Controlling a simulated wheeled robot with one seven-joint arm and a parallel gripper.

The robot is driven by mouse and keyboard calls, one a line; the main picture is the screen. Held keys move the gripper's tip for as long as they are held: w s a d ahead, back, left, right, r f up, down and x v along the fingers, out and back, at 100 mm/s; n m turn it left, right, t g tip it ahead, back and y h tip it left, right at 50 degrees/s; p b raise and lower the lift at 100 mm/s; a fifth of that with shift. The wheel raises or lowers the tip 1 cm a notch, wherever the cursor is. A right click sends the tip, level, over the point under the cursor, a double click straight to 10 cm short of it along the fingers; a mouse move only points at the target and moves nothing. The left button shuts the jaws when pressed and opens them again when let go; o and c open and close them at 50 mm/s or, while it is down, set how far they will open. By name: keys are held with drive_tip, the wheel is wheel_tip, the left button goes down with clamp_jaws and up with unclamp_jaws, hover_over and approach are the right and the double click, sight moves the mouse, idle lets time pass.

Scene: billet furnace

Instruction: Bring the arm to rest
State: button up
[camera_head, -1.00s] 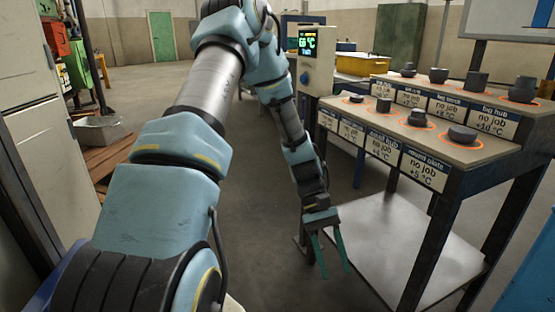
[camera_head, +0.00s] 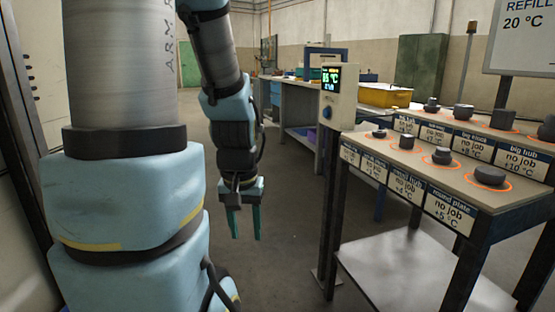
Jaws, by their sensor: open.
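My gripper (camera_head: 243,222) hangs at the end of my light blue and grey arm, left of the middle of the picture. Its two green fingers point down and stand apart, with nothing between them. It is over open floor, to the left of the two-tier rack and apart from it. The upper part of my arm runs out of the top of the picture.
A two-tier rack (camera_head: 408,168) with dark parts on orange rings and "no job" labels stands at the right. A control box (camera_head: 338,108) on a post stands at its left end. Behind are a workbench (camera_head: 297,98) and a yellow bin (camera_head: 386,96). A pale cabinet (camera_head: 35,80) is at the left.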

wheel_tip(320, 180, up, 23)
drive_tip(key=p, duration=2.1)
